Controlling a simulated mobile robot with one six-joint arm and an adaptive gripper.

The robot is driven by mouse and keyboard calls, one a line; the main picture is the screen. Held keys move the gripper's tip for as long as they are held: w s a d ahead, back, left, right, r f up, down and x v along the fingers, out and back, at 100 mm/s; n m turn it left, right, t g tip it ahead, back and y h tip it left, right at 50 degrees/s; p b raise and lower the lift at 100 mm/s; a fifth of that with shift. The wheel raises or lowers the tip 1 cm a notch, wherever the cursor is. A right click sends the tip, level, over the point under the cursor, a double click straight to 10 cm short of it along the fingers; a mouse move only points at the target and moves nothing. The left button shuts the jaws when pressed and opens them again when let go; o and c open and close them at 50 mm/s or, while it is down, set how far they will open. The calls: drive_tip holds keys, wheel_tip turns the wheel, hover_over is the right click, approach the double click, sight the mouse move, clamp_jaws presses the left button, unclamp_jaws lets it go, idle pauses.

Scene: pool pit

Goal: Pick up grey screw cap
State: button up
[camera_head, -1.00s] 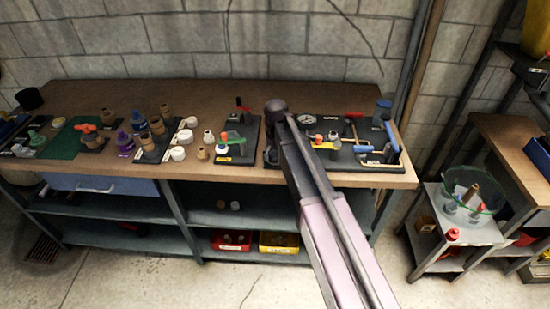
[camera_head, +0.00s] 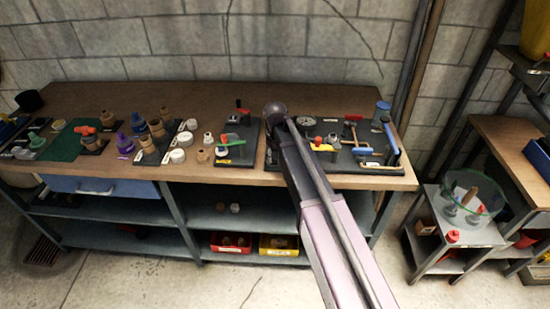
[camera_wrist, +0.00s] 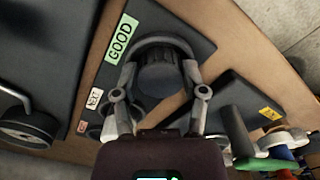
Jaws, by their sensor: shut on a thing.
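In the wrist view my gripper (camera_wrist: 160,72) is shut on a dark grey round piece, which looks like the grey screw cap (camera_wrist: 162,76). One finger presses on each side of it, and its curved rim shows at the far side. It is over a black board (camera_wrist: 190,30) with a green "GOOD" label (camera_wrist: 121,38). I cannot tell whether the cap touches the board.
Near the gripper in the wrist view are another black board (camera_wrist: 240,95) with a yellow label and a green handle (camera_wrist: 276,140). In the head view, white caps (camera_head: 177,156) and brown fittings (camera_head: 157,128) stand left of the arm.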

sight(275, 156)
drive_tip(key=shift+r, duration=0.15)
wheel_tip(275, 156, up, 4)
drive_tip(key=p, duration=0.4)
drive_tip(key=shift+f, duration=0.25)
drive_tip(key=s+d+r+p, duration=0.1)
drive_tip(key=s+d, duration=0.3)
drive_tip(key=s, duration=1.1)
drive_tip(key=shift+s+d, duration=0.15)
drive_tip(key=shift+d, duration=0.05)
